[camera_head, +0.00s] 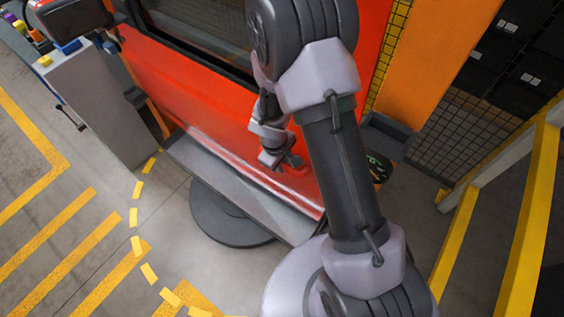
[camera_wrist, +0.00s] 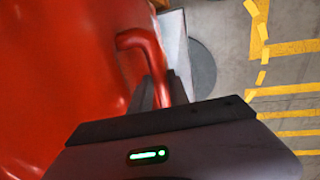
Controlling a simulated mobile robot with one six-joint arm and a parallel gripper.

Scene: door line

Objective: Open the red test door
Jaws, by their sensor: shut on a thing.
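The red test door (camera_head: 200,95) fills the middle of the head view, with a dark window in its upper part; its red panel (camera_wrist: 55,70) also fills the left of the wrist view. A red bent handle (camera_wrist: 140,40) stands out from the panel in the wrist view. My gripper (camera_head: 290,160) is low at the door's right part in the head view. In the wrist view my gripper (camera_wrist: 162,92) has its dark fingers at the handle's straight part, shut on it. The fingertips' far side is hidden. I cannot tell any gap between door and frame.
A grey ledge (camera_head: 225,180) runs below the door, above a dark round base (camera_head: 230,220). A grey cabinet (camera_head: 100,100) stands left. A yellow railing (camera_head: 530,200) and mesh fence (camera_head: 450,135) are at right. Yellow-striped floor (camera_head: 60,220) at lower left is clear.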

